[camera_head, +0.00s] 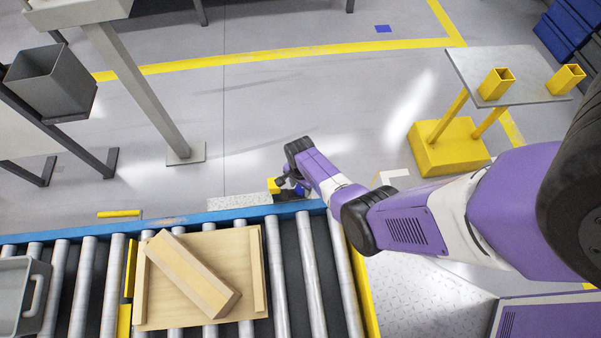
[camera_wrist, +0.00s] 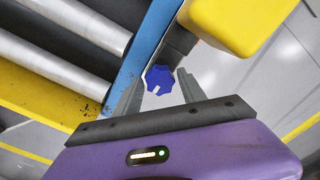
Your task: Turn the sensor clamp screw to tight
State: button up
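The sensor clamp screw is a blue lobed knob (camera_wrist: 158,80) with a white mark, seen in the wrist view beside the blue conveyor rail. A small blue spot at my gripper in the head view (camera_head: 299,190) appears to be the same knob. The yellow sensor body (camera_wrist: 238,20) is above right of it in the wrist view and also shows in the head view (camera_head: 273,185). My gripper (camera_wrist: 160,82) has its two grey fingers apart, one on each side of the knob, with visible gaps. Whether the fingertips reach past the knob's face cannot be told.
The blue conveyor rail (camera_head: 215,215) runs close by. A wooden pallet (camera_head: 215,245) with a wooden block on it lies on the rollers, and a grey bin (camera_head: 20,290) is at left. A yellow stand (camera_head: 450,145) with a grey top is at right.

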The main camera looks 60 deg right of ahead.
aim_at(301, 188)
jog(key=shift+o, duration=0.6)
jog(key=shift+r+p, duration=1.5)
jog(key=shift+r, duration=2.4)
